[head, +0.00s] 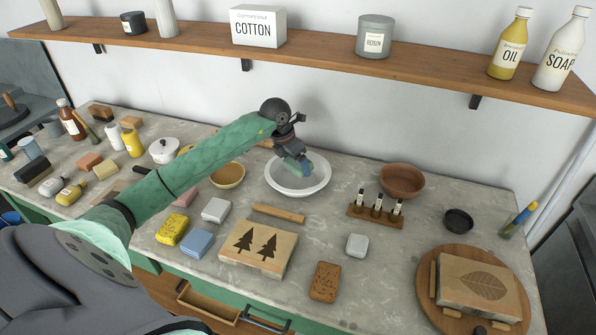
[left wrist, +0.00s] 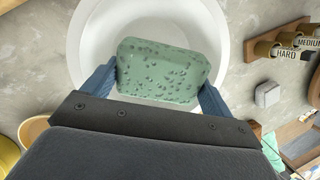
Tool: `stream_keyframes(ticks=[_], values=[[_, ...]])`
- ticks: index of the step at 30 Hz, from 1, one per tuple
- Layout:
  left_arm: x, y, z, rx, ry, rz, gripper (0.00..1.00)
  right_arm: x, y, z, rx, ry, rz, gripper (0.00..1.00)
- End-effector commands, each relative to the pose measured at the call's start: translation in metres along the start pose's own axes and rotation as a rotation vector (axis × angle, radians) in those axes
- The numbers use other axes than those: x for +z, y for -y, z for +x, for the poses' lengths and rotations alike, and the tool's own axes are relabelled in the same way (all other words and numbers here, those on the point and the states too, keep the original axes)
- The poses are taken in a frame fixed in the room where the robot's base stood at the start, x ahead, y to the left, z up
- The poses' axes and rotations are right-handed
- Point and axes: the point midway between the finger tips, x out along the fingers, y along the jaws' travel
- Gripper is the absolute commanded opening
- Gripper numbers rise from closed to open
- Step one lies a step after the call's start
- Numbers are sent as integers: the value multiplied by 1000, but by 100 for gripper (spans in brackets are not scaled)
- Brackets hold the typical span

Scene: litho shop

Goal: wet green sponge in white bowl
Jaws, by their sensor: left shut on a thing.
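The green sponge (left wrist: 162,72) is pitted and rectangular, held between the blue fingertips of my left gripper (left wrist: 158,85). In the left wrist view it lies over the inside of the white bowl (left wrist: 84,30). In the head view the left gripper (head: 297,163) reaches down into the white bowl (head: 290,191) from above, with a bit of the green sponge (head: 305,167) showing at its tips. I cannot tell whether the sponge touches the bowl's bottom or any water. My right gripper is not in view.
A tan bowl (head: 228,176) stands left of the white bowl, and a brown bowl (head: 401,181) to the right. A rack with small bottles (head: 376,209) and a wooden stick (head: 278,213) lie nearby. Other sponges, including a yellow one (head: 173,229), and a tree-print block (head: 258,247) are in front.

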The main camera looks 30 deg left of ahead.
Motion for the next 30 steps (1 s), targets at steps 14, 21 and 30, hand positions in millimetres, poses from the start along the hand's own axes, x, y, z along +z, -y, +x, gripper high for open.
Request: stream_keyframes(ticks=[14,21,30], values=[[9,4,-31,0,2,1,68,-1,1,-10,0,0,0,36],[13,6,-46,1,1,0,68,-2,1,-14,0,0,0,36],[13,7,-48,0,1,0,68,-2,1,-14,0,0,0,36]])
